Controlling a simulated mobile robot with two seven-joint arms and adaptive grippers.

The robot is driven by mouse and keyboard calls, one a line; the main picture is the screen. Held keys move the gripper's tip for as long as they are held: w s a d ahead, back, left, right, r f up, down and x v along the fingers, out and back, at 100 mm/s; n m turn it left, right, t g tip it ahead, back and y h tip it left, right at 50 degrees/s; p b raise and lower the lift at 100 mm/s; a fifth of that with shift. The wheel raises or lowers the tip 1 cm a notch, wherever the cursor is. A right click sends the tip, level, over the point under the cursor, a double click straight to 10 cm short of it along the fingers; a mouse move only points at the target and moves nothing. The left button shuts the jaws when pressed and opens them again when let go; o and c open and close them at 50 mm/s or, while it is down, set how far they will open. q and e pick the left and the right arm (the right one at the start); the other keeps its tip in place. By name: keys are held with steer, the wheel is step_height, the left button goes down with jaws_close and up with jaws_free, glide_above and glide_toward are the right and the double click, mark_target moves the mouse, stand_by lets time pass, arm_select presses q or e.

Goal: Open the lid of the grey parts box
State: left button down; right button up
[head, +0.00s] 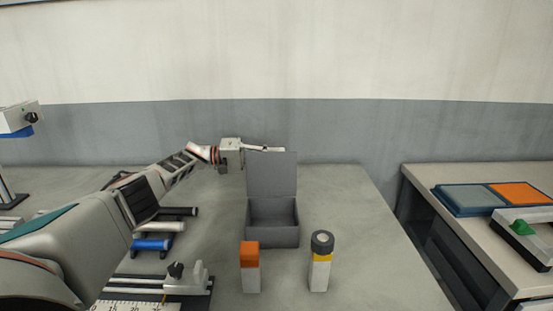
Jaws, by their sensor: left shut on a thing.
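The grey parts box (273,239) stands on the table in the middle of the head view. Its lid (271,175) is raised upright at the back, and the inside shows in shadow with nothing visible in it. My left arm reaches in from the left. My left gripper (265,149) is at the top edge of the lid, shut on it. The fingertips are small in the picture and partly hidden behind the lid's edge. My right gripper does not show.
An orange-topped block (250,268) and a dark-capped cylinder with a yellow band (320,262) stand in front of the box. A splicer-like tool (187,280) and a blue roller (151,244) lie left. The table (345,205) is clear right of the box.

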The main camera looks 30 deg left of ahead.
mark_target(251, 157)
arm_select(q)
steer(key=shift+a+f, duration=0.1)
steer(key=shift+f, duration=0.45)
steer(key=c, duration=2.2)
jaws_free()
steer(key=shift+r, duration=0.2)
steer(key=shift+a, duration=0.15)
steer(key=shift+v, duration=3.6)
